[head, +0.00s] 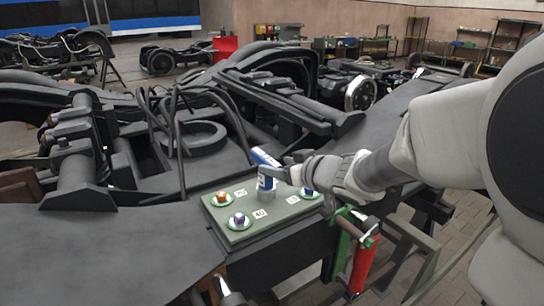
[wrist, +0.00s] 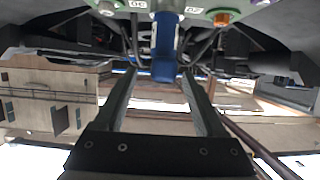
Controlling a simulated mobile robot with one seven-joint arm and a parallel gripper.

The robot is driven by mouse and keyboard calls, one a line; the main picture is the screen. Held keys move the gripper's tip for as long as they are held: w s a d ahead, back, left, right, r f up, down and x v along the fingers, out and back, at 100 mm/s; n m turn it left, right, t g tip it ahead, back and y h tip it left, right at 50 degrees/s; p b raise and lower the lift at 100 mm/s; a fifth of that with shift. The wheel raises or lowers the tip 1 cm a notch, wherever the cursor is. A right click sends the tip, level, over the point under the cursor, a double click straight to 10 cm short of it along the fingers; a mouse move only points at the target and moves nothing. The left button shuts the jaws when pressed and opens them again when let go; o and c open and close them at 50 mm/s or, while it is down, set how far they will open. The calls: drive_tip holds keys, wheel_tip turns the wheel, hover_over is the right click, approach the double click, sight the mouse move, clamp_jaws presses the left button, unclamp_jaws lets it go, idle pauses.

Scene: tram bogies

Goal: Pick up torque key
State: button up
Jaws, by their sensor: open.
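A blue tool with a pale band, which I take for the torque key (head: 266,180), stands in a grey socket at the middle of a grey-green plate (head: 252,238). Its upper part leans left. My gripper (head: 280,172) comes in from the right, at the tool's upper part. In the wrist view, my open gripper (wrist: 158,76) has the blue torque key (wrist: 165,45) between the lines of its two fingers, near the tips. I see no finger closed on it, and cannot tell whether either touches it.
Green-ringed seats on the plate hold an orange piece (head: 221,198), a purple piece (head: 239,220) and a dark blue piece (head: 309,192). Dark bogie parts and cables rise behind. Green and red handled tools (head: 364,262) hang at the front right. The bench left is clear.

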sight(266, 161)
drive_tip(key=shift+x, duration=2.95)
drive_tip(key=shift+a+r, duration=0.15)
drive_tip(key=shift+r, duration=0.05)
drive_tip(key=shift+s, duration=0.1)
clamp_jaws()
